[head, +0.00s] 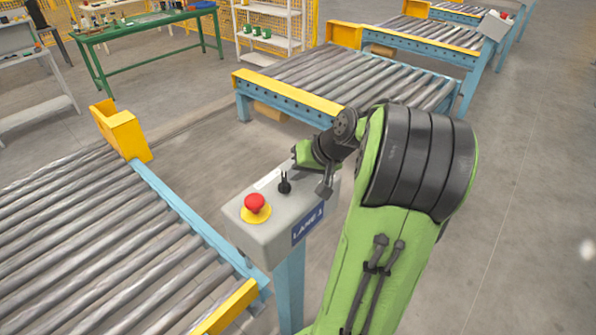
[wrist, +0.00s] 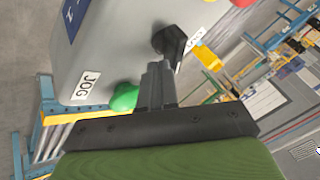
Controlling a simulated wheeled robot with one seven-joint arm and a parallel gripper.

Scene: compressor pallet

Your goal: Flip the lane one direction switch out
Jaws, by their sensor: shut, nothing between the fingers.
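The lane one control box (head: 262,225) is grey, stands on a blue post and carries a blue "LANE 1" label. Its black direction switch (head: 284,184) stands up from the top, between the red stop button (head: 255,204) and my arm's end. In the wrist view the switch (wrist: 170,42) is just beyond the tips of my gripper (wrist: 158,68). The grey fingers are together and empty, close to the switch; I cannot tell whether they touch it. A green button (wrist: 124,97) by the "JOG" label is left of the fingers. In the head view my arm hides that end of the box.
A roller conveyor (head: 110,240) lies left of the box, and another (head: 340,80) lies behind it. Yellow end stops (head: 122,131) edge them. A green table (head: 145,28) and white shelves stand at the back. Open floor is at right.

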